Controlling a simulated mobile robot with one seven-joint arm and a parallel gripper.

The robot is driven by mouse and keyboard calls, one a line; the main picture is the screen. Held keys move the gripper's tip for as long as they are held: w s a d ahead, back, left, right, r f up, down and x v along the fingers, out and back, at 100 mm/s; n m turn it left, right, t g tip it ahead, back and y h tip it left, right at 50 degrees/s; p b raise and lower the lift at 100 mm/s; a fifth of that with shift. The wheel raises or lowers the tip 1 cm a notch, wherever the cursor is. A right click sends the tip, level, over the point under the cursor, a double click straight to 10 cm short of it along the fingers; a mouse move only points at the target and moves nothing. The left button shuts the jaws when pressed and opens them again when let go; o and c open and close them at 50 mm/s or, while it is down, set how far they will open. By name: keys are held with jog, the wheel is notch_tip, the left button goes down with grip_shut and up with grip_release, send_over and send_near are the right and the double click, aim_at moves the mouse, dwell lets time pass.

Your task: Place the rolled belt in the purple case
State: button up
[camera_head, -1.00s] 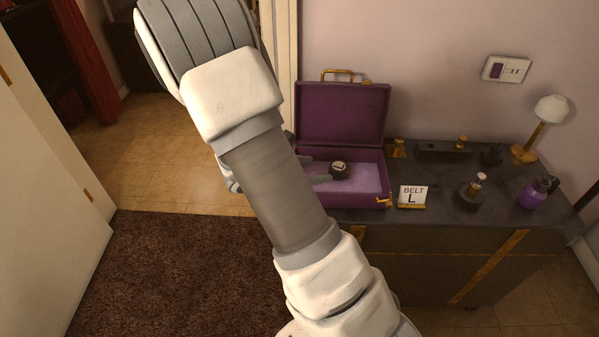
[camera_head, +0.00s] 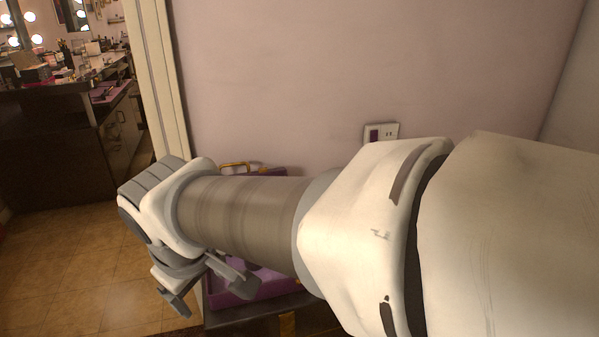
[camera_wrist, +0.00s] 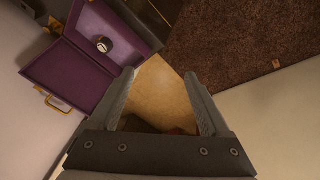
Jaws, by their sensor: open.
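The purple case (camera_wrist: 77,73) stands open in the wrist view, with its lid raised. In the head view, my arm covers most of the case (camera_head: 262,292). The dark rolled belt (camera_wrist: 104,44) lies inside the case on its lilac lining, and nothing holds it. In the head view the belt is mostly or wholly hidden behind my arm. My gripper (camera_wrist: 160,75) is open and empty, apart from the case and over the floor beside it. It also shows in the head view (camera_head: 213,300), at the left of the case.
The dark cabinet top (camera_head: 225,318) under the case is mostly covered by my arm. A wall switch plate (camera_head: 381,133) is behind. A cluttered vanity counter (camera_head: 60,82) stands far left. Tiled floor (camera_head: 85,265) is clear at left; a brown rug (camera_wrist: 240,40) lies nearby.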

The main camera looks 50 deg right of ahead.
jog(key=s+a+r, duration=0.1)
jog(key=a+r+m+t+y, duration=0.1)
jog(key=s+a+r+m+y, duration=0.1)
jog(key=a, duration=0.1)
jog(key=shift+s+a+t, duration=0.1)
jog(key=shift+s+t, duration=0.25)
jog(key=shift+t, duration=0.05)
notch_tip(320, 180, up, 17)
jog(key=p, duration=1.6)
jog(key=shift+f+p, duration=0.15)
jog(key=shift+p, duration=0.15)
jog(key=c, duration=0.4)
jog(key=shift+a, duration=0.15)
jog(key=shift+c, duration=0.5)
